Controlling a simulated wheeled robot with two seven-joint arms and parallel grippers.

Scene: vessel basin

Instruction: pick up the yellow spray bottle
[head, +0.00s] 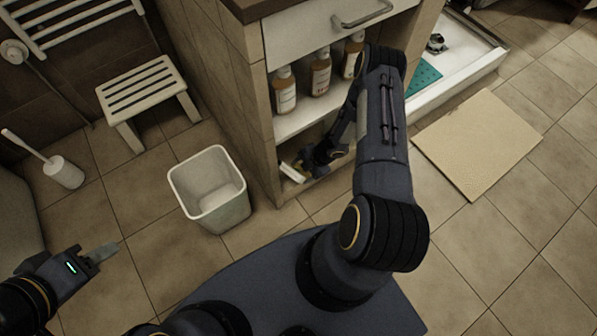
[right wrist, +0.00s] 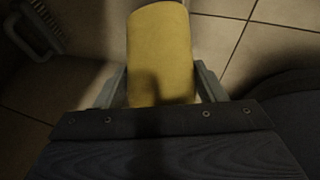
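The yellow spray bottle (right wrist: 160,55) fills the space between the fingers of my right gripper (right wrist: 160,85) in the right wrist view. Both fingers lie against its sides, with no clear gap. Its far end and top are not clear.
A white object (head: 292,172) lies at the low compartment's front. A white bin (head: 208,185) and a slatted stool (head: 145,88) stand left of the cabinet (head: 232,85). A beige mat (head: 478,142) lies to the right.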

